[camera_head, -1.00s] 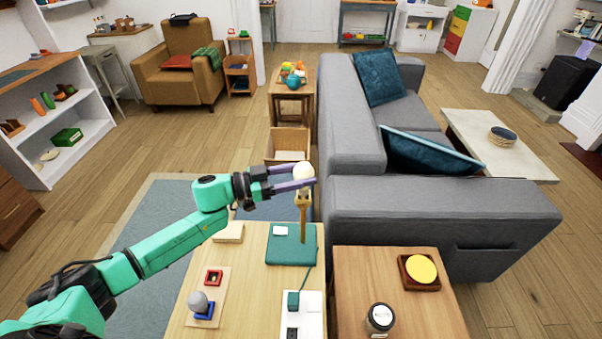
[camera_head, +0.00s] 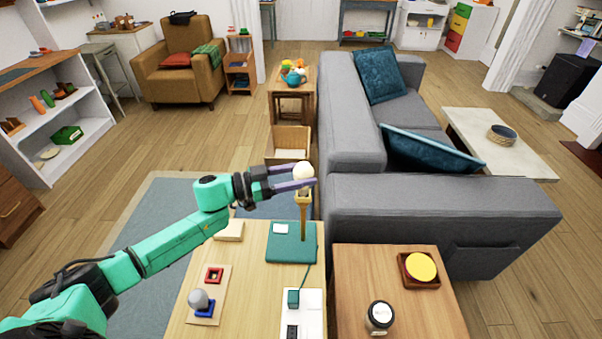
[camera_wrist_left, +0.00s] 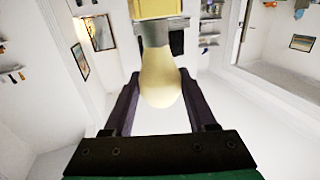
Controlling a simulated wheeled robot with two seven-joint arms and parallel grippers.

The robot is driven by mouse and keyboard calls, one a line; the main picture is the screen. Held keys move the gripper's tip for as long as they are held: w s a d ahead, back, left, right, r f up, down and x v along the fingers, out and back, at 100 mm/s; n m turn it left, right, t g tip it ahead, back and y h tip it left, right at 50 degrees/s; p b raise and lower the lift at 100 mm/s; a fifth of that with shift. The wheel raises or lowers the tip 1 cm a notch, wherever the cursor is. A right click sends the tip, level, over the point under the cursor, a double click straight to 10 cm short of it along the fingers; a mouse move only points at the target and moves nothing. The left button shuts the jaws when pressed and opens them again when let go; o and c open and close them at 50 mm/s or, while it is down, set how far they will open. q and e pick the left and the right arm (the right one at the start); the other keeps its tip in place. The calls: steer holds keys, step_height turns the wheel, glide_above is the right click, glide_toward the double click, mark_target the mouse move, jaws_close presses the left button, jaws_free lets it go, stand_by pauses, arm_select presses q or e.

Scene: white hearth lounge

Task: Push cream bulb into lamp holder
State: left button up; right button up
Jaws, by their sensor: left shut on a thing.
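The cream bulb (camera_head: 303,171) is between the fingers of my left gripper (camera_head: 302,179), which is shut on it above the lamp. The lamp has a teal base (camera_head: 282,254), an upright yellow post and a yellow holder (camera_head: 304,195) at the top. In the head view the bulb is right above the holder. In the left wrist view the bulb (camera_wrist_left: 161,80) hangs between the dark fingers of the left gripper (camera_wrist_left: 162,100), with its grey neck end at the yellow holder (camera_wrist_left: 160,8). I cannot tell how deep the neck sits. My right gripper is not in view.
On the wooden table stand a tray with a grey bulb (camera_head: 198,299) in a blue socket, a red square socket (camera_head: 214,275), a pale block (camera_head: 229,231) and a white power strip (camera_head: 302,313). A side table (camera_head: 345,290) holds a jar (camera_head: 380,317) and a yellow disc (camera_head: 421,267).

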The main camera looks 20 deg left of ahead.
arm_select(q)
steer(key=shift+f+b, duration=0.45)
steer(key=shift+f, duration=0.35)
steer(key=o, duration=1.4)
steer(key=shift+o, duration=0.2)
steer(key=p+v, duration=0.2)
steer(key=v, duration=0.5)
